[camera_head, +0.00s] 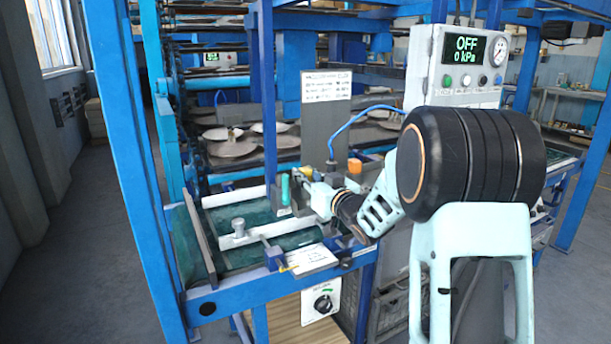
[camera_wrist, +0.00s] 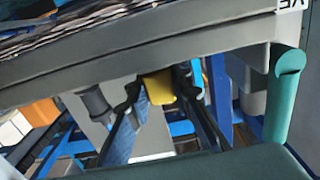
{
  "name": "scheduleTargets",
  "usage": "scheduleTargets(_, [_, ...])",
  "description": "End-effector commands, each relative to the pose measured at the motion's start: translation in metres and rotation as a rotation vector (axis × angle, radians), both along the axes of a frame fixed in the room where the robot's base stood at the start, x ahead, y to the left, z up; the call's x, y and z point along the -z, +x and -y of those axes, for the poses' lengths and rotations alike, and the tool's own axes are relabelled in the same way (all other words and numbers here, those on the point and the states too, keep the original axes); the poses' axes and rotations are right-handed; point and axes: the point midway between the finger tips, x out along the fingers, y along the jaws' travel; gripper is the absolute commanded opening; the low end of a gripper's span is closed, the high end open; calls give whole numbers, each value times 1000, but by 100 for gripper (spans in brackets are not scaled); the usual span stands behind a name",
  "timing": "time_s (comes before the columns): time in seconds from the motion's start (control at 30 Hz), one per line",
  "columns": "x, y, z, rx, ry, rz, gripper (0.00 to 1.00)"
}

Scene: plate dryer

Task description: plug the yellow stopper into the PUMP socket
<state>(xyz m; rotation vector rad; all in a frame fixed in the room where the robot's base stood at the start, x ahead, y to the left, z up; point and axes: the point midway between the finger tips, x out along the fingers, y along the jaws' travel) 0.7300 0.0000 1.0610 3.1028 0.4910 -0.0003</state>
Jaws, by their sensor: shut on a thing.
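The yellow stopper (camera_wrist: 160,86) sits between the dark fingers of my gripper (camera_wrist: 162,92) in the wrist view. My gripper is shut on it, close under a grey edge that crosses the view. In the head view my gripper (camera_head: 301,183) is at the grey fixture on the blue frame, just right of a teal cylinder (camera_head: 285,189). I cannot pick out the PUMP socket in either view, and no label reading PUMP is legible. Whether the stopper touches anything else is unclear.
A blue hose (camera_head: 352,124) runs to a dark plug left of an orange part (camera_head: 354,165). The teal cylinder (camera_wrist: 284,98) stands right of my fingers in the wrist view. A control box (camera_head: 457,66) reads OFF, 0 kPa. A white card (camera_head: 304,260) lies in front.

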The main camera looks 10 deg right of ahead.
Motion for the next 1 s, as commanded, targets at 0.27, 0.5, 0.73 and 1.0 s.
scheduleTargets(0.27, [0, 0, 0, 0, 0, 0, 40])
scheduleTargets(0.5, [0, -1, 0, 0, 0, 0, 40])
scheduleTargets(0.73, [0, -24, 9, 3, 0, 0, 40])
scheduleTargets(1.0, [-1, -77, 25, 2, 0, 0, 40])
